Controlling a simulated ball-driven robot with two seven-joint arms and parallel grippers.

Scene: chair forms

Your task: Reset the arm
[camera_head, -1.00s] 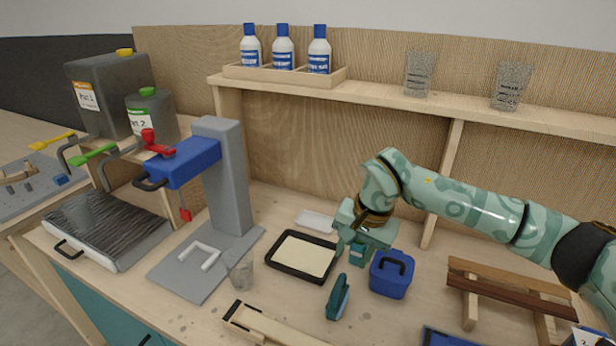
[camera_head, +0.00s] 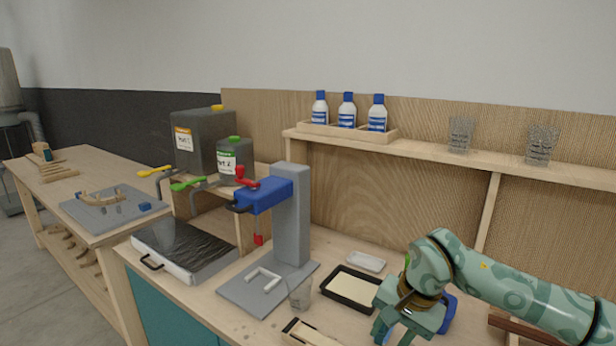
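My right arm comes in from the right, over the workbench. Its green gripper (camera_head: 392,326) points down at the bottom of the view, just right of the black tray with a cream pad (camera_head: 352,288). The fingers show at the lower edge with a gap between them, and I see nothing held there. A blue container (camera_head: 449,312) is mostly hidden behind the gripper. My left gripper is not in view.
A grey press with a blue head (camera_head: 290,215) stands left of the tray, with a clear cup (camera_head: 300,293) by its base. Canisters (camera_head: 203,140) stand behind it. A shelf (camera_head: 450,160) with bottles and cups runs along the back. A second table (camera_head: 85,175) is at left.

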